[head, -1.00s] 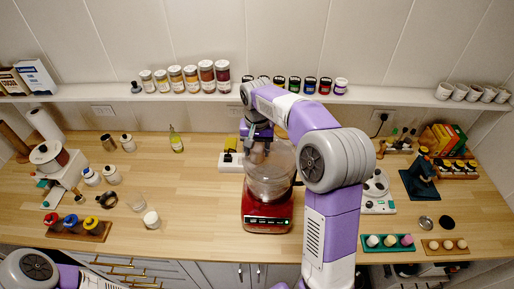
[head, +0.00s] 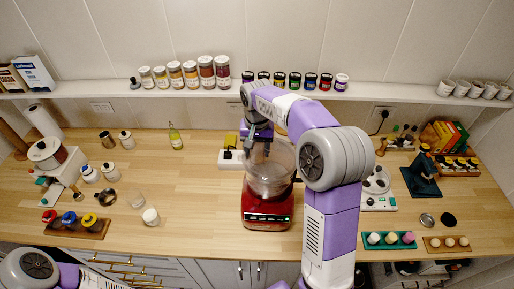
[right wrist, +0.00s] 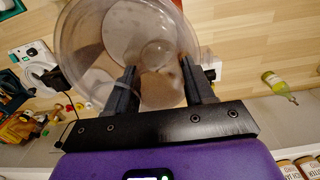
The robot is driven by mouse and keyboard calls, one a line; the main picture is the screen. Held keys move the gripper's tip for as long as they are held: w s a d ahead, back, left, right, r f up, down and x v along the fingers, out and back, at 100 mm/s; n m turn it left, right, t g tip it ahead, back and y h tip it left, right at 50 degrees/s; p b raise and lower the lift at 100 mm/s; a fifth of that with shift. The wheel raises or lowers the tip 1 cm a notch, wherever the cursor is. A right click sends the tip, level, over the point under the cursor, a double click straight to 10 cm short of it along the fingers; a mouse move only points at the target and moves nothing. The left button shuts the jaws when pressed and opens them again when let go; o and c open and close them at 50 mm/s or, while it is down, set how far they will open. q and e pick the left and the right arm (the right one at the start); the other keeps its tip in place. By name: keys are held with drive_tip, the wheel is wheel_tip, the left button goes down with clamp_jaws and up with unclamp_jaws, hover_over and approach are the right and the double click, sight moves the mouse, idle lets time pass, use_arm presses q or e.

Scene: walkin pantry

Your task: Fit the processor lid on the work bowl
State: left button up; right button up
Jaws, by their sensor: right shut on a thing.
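The food processor has a red base (head: 266,212) and a clear work bowl (head: 270,182) on the counter at centre. My right gripper (head: 260,146) is over the top of the bowl. In the right wrist view its two dark fingers (right wrist: 160,80) are apart, with clear material between them. I take this to be the processor lid (right wrist: 108,28), a wide transparent round piece filling the top of that view. Lid and bowl overlap and are both clear, so I cannot tell whether the lid is seated. My left gripper is out of view; only my left arm shows at bottom left.
A green bottle (head: 175,138) stands further left. A white hot plate (head: 377,190) is to the right, partly behind my arm.

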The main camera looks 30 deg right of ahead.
drive_tip(key=o, duration=1.3)
wheel_tip(320, 180, up, 8)
drive_tip(key=shift+f, duration=0.2)
drive_tip(key=shift+f, duration=0.1)
